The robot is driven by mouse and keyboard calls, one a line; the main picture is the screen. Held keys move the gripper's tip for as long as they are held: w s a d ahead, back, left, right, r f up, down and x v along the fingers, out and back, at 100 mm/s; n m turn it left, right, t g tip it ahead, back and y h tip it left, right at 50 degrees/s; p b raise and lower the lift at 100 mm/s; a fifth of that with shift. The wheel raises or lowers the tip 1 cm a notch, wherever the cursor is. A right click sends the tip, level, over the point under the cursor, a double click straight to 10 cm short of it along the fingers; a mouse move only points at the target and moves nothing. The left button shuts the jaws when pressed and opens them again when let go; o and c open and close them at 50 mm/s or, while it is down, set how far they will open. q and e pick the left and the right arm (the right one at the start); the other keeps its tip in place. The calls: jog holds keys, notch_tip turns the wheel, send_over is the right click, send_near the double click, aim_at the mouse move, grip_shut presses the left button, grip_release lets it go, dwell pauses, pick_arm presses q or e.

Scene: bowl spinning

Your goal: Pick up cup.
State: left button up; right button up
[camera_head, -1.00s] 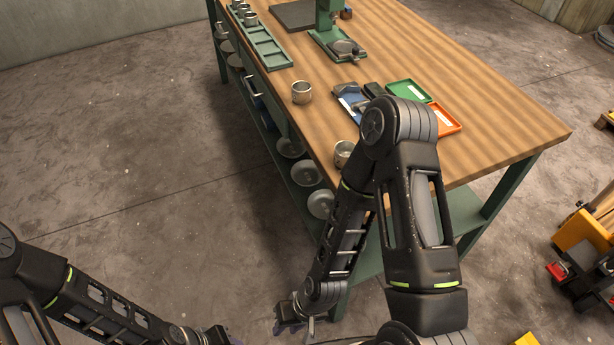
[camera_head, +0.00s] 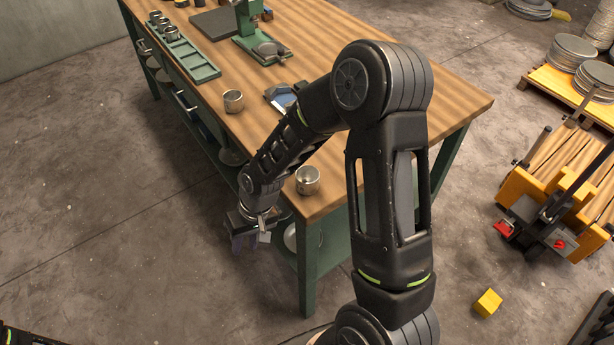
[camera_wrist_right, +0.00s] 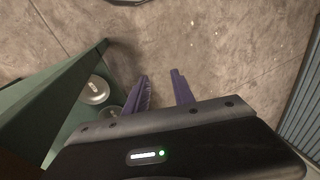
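One metal cup (camera_head: 307,180) stands upright on the near corner of the wooden workbench (camera_head: 440,90), beside my right forearm. A second metal cup (camera_head: 233,101) stands near the bench's left edge. Several smaller cups (camera_head: 171,33) sit at the far end of a green tray (camera_head: 203,68). My right gripper (camera_head: 247,240) hangs off the bench's left side, below the top and apart from the cups. In the right wrist view its two purple fingers (camera_wrist_right: 160,85) are spread with nothing between them. Only a sliver of my left arm shows at the lower left; its gripper is out of view.
A green press (camera_head: 262,40) and a blue tray (camera_head: 281,95) are on the bench, the latter partly behind my right arm. Round metal discs lie on the shelf below. An orange cart (camera_head: 560,215) and a yellow block (camera_head: 487,302) are at the right. The left floor is clear.

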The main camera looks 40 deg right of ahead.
jog(key=w+d+r+m+h, duration=0.1)
jog(key=d+r, duration=0.4)
jog(key=r, duration=0.2)
jog(key=w+d+r+h, duration=0.1)
jog(key=w+d+r, duration=0.1)
jog(key=d+r, duration=0.35)
jog(key=m+g+h+p, duration=0.1)
send_near(307, 181)
jog(key=a+r, duration=0.2)
jog(key=a, duration=0.1)
jog(key=shift+s+a, duration=0.15)
jog(key=shift+s, duration=0.05)
jog(key=shift+f, duration=1.35)
jog(key=shift+w+f+p, duration=0.1)
jog(key=shift+f+p, duration=0.75)
jog(key=shift+f, duration=1.75)
